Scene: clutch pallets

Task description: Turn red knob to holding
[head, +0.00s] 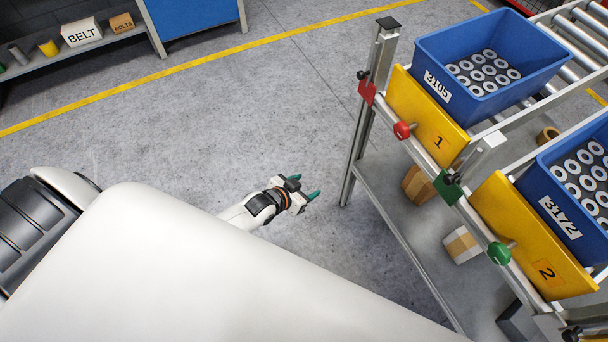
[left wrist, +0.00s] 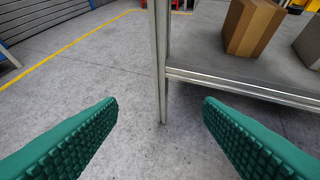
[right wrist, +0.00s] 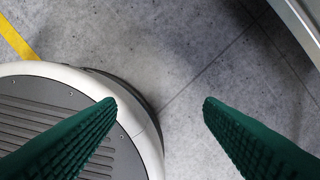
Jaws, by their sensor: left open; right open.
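The red knob (head: 403,130) sits on the front rail of the roller rack, beside the yellow panel marked 1 (head: 428,118). A green knob (head: 499,253) sits lower right by the yellow panel marked 2 (head: 533,242). My left gripper (head: 303,188) is open and empty, left of the rack and well apart from the red knob. In the left wrist view its green fingers (left wrist: 160,125) are spread, with a rack post beyond them. My right gripper (right wrist: 160,125) is open and empty over the floor; the head view does not show it. No knob shows in either wrist view.
A blue bin labelled 3105 (head: 430,50) and a blue bin labelled 3172 (head: 541,185) hold grey rings on the rack. A red plate (head: 367,92) and a green plate (head: 447,188) are on the rail. Cardboard boxes (left wrist: 252,27) lie on the lower shelf. Floor left of the rack is clear.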

